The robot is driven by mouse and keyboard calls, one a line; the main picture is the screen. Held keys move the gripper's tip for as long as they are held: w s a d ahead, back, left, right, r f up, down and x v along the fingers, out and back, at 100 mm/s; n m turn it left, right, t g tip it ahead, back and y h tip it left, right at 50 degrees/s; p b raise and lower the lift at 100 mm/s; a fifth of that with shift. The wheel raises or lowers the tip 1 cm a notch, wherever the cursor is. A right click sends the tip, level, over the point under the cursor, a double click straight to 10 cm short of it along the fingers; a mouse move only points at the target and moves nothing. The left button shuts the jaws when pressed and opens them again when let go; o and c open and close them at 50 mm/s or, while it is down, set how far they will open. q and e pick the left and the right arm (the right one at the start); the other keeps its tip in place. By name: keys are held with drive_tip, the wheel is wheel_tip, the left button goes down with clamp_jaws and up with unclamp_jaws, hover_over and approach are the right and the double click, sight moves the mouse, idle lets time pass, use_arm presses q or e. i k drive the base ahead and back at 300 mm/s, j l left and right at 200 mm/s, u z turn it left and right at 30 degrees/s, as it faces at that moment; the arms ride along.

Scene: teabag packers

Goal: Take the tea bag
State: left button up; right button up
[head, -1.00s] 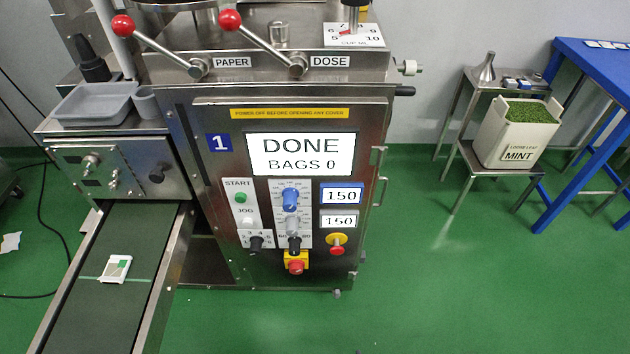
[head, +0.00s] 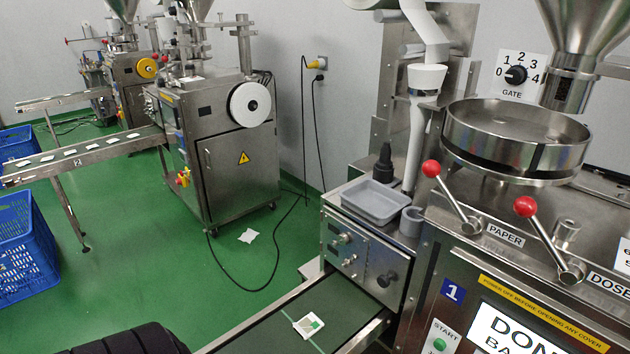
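A tea bag (head: 308,325), white with a green patch, lies flat on the dark green conveyor belt (head: 345,299) of machine 1, across a pale line on the belt. A black rounded shape at the bottom left looks like part of my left arm. Neither gripper shows in the head view, and nothing is seen touching the tea bag.
Machine 1 (head: 465,268) stands at the right, with red-knobbed levers and a grey tray (head: 375,218) beside it. Another packing machine (head: 225,165) with a conveyor (head: 95,150) stands behind left. Blue crates (head: 22,250) are at the left edge.

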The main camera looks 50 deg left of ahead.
sight(308, 326)
drive_tip(key=u, duration=1.55)
